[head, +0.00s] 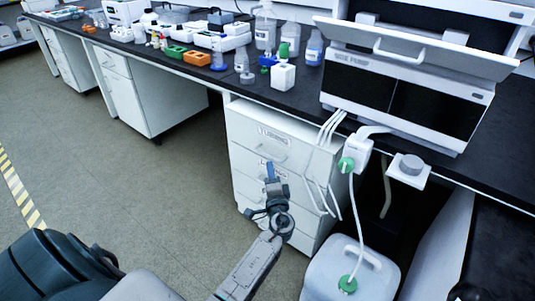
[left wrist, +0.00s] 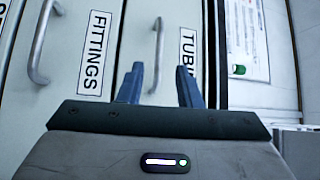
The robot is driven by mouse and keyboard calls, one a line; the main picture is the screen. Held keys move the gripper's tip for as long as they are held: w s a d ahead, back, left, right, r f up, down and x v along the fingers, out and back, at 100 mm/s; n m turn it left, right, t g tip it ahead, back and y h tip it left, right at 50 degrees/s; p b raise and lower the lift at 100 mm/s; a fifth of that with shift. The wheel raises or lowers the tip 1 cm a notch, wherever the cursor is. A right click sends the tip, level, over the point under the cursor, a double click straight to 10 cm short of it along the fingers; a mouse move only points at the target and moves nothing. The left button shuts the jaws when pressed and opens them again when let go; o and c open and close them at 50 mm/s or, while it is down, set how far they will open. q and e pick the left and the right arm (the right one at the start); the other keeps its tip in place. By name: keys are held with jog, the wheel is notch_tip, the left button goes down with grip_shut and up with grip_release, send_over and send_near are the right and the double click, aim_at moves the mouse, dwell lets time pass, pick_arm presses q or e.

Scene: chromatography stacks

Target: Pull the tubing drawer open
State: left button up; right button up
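The tubing drawer (head: 249,139) is the top drawer of a white cabinet under the bench and looks shut. Its label shows in both views, and its curved handle (left wrist: 158,50) sits beside the label in the left wrist view. My left gripper (head: 270,170) is in front of the cabinet. In the left wrist view its blue fingers (left wrist: 160,78) are apart, and the tubing handle appears between their tips with nothing gripped. I cannot tell how far the tips are from the handle. The fittings drawer (left wrist: 72,65) lies beside it. My right gripper is not in view.
White tubes (head: 325,150) hang over the cabinet's right side. Bottles and racks line the black bench (head: 210,85) above. The floor (head: 130,180) at left is clear.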

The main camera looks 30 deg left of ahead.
aim_at(268, 156)
pick_arm(q)
jog(key=x, duration=0.7)
jog(key=shift+w+a, duration=0.25)
jog(key=shift+w, duration=0.05)
grip_shut()
